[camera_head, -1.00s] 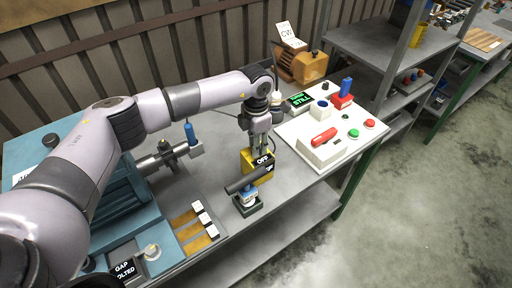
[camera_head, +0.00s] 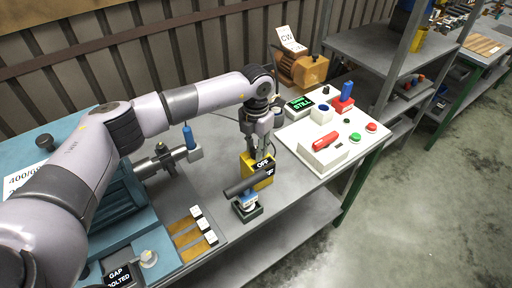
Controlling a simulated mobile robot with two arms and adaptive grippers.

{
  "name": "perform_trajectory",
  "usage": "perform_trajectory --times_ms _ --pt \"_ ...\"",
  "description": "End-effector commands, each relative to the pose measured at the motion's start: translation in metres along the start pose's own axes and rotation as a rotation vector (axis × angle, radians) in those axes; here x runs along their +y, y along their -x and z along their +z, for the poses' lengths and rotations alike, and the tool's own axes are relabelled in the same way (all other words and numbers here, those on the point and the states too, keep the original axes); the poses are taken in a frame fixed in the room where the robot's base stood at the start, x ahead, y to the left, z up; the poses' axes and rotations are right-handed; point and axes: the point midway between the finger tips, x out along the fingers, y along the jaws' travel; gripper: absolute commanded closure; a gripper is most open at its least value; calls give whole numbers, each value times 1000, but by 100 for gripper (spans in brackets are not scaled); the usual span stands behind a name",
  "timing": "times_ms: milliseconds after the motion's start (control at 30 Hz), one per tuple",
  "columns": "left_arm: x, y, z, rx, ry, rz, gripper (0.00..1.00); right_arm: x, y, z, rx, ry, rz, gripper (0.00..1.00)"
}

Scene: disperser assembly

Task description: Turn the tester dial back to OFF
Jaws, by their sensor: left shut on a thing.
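The yellow tester (camera_head: 248,167) stands upright on the grey bench, near the middle of the head view. Dark labels on it read OFF. My left gripper (camera_head: 261,151) points down at the top of the tester, with its fingers shut on what appears to be the tester dial. The fingers hide the dial, so I cannot read its pointer. My right gripper is not in view.
A dark cylinder on a blue and white stand (camera_head: 247,203) sits just in front of the tester. A white panel (camera_head: 322,152) with a red handle and buttons lies to the right. Blue machinery (camera_head: 121,205) fills the left. Bare bench (camera_head: 211,168) shows between.

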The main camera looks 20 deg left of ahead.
Motion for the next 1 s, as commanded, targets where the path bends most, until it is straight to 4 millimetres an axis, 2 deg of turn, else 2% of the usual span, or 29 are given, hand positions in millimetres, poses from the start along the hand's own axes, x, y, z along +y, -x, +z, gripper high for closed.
perform_trajectory --times_ms 167,200,500,833,1000 --pt "0 1 0 -1 0 0 100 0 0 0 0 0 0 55" --pt "0 1 0 -1 0 0 73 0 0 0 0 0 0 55" --pt "0 0 0 -1 -1 0 54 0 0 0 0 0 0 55" --pt "0 3 0 -1 -1 0 54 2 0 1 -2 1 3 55" --pt "1 26 1 -4 -1 2 54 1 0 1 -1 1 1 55"
